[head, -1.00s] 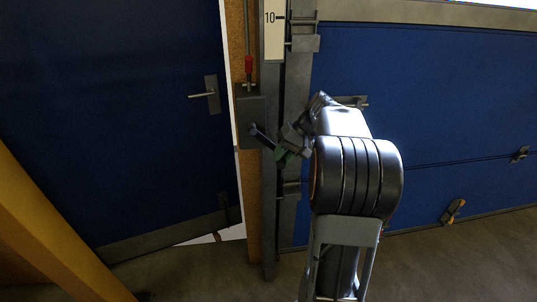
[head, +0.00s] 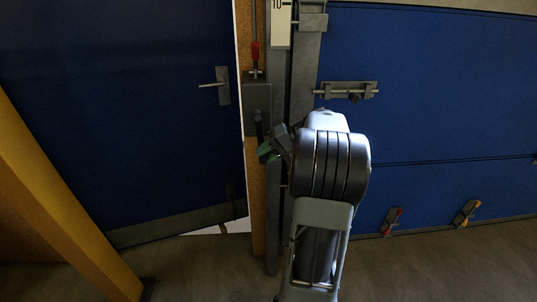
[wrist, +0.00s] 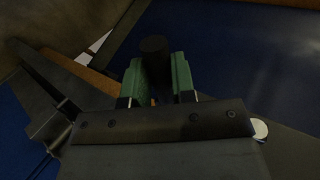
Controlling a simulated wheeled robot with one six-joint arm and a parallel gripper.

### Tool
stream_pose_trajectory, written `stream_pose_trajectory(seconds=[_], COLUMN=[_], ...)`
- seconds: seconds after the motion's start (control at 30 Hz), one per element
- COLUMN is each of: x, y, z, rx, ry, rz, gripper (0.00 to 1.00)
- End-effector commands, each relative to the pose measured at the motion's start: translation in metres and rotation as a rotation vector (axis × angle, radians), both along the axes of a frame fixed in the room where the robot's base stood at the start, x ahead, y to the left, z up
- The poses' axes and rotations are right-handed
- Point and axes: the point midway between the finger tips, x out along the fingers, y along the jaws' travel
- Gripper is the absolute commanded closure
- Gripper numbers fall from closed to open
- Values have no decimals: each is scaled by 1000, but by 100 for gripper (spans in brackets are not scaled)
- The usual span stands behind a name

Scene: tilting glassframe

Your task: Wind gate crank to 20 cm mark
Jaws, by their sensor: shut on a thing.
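The crank (head: 259,124) is a dark arm on a grey box (head: 257,94) fixed to the post between two blue doors. Its arm hangs nearly straight down. My gripper (head: 268,152), with green fingers, is at the crank's lower end. In the wrist view, the dark round crank handle (wrist: 154,58) stands between the green fingers of my gripper (wrist: 156,84), which is shut on it. A pale scale plate (head: 281,28) marked 10 is cut off at the top. A red piece (head: 255,51) hangs on a rod above the box. No 20 mark is in view.
A blue door with a lever handle (head: 215,85) is at left. A blue gate (head: 440,90) with a bolt latch (head: 347,90) is at right. A yellow beam (head: 55,205) slants at lower left. Clamps (head: 466,213) sit along the gate's bottom edge.

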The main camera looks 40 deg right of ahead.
Motion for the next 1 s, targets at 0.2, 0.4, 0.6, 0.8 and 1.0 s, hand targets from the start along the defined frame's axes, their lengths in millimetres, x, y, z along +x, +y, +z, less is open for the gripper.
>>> stream_pose_trajectory(seconds=[0.2,0.4,0.6,0.8,1.0], x=[1,1,1,1,1], y=[4,4,4,4,3], z=[-10,-10,-11,-9,-7], rx=[1,1,1,1,1], ry=[15,16,16,14,10], rz=[6,5,4,3,1], gripper=[100,100,100,61,50])
